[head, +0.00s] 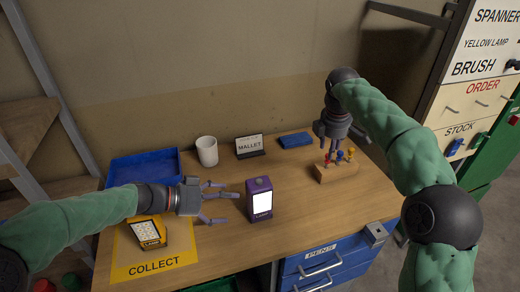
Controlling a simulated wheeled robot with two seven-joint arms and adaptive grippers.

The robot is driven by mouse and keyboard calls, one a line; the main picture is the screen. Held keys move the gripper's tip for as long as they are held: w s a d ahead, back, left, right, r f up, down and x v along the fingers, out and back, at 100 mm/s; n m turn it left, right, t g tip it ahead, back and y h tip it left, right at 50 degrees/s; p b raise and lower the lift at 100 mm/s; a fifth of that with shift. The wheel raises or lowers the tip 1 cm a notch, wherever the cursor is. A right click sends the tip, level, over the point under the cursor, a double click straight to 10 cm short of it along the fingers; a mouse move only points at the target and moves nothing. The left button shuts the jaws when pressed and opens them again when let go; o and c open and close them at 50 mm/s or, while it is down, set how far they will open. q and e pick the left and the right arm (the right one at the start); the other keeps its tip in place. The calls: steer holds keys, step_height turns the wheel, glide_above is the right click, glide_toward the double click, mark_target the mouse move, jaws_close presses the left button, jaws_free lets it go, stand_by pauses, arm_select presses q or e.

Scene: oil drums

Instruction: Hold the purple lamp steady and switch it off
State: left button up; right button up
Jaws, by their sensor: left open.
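The purple lamp (260,199) stands upright on the wooden desk, in the middle of the head view. Its front panel glows white, a small grey button shows on top, and its base is labelled LAMP. My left gripper (229,203) is open just left of the lamp. Its fingers point right toward the lamp, with a small gap, and nothing is between them. My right gripper (338,143) points down over a wooden block with coloured handles at the right, and whether its fingers are open or shut is unclear.
A blue tray (125,171), white cup (207,151), MALLET sign (249,146) and blue box (295,140) are behind. The wooden block (335,174) is at the right. Desk around the purple lamp is clear.

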mark_target(260, 203)
arm_select(q)
steer(key=x, duration=1)
steer(key=shift+w+d+f, duration=0.1)
steer(key=shift+d+f, duration=0.1)
steer(key=shift+d, duration=0.15)
arm_select(e)
steer(key=s+a+r, duration=0.2)
steer(key=s+a, duration=0.1)
steer(key=a, duration=0.4)
steer(key=s+a+r+m+g, duration=0.1)
steer(key=s+a+r, duration=0.1)
steer(key=a, duration=0.5)
steer(key=s+a+r+g+y, duration=0.1)
steer(key=s+a+r, duration=0.1)
steer(key=s+a, duration=0.2)
steer(key=a, duration=0.3)
steer(key=shift+s+a+r+m, duration=0.2)
steer(key=shift+m, duration=0.2)
arm_select(q)
steer(key=c, duration=1.4)
arm_select(e)
steer(key=shift+c, duration=0.3)
jaws_close()
arm_select(q)
steer(key=shift+f, duration=0.15)
